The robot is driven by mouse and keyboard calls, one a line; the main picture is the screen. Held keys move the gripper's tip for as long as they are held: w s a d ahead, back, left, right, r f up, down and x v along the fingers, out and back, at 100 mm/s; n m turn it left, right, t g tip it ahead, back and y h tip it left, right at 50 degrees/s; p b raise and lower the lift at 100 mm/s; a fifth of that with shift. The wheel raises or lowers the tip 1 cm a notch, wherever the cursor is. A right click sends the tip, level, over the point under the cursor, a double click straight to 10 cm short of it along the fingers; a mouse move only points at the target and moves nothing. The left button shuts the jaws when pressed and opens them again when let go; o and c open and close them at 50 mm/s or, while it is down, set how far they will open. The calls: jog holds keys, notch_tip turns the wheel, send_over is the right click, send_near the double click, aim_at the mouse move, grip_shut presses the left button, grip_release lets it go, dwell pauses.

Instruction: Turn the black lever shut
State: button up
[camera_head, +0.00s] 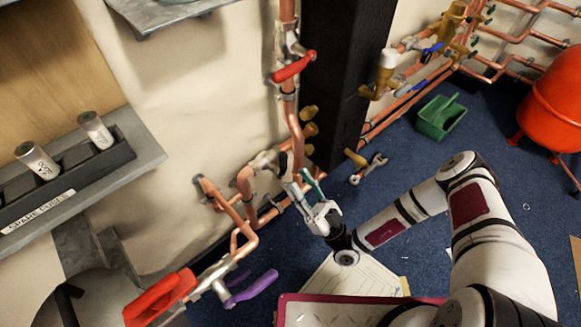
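I cannot make out a black lever for certain on the copper pipes. My gripper (318,212) is at the middle, close to a valve on the upright copper pipe (292,125). A teal lever (312,182) shows right by its fingers. The fingers overlap the valve and pipe, so I cannot tell whether they touch it or how far apart they are. A red lever (294,67) is higher on the same pipe. A red lever (160,298) and a purple lever (252,289) are at the lower left.
A black post (345,70) stands behind the pipes. Blue levers (433,50) sit on pipes at the upper right. A spare-fuses rack (70,195) is at left. Blue floor is open at right.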

jog(key=shift+t, duration=0.3)
jog(key=v, duration=0.4)
jog(key=shift+s+d+f, duration=0.1)
jog(key=shift+d+f, duration=0.15)
jog(key=shift+d, duration=0.05)
jog(key=shift+r, duration=0.1)
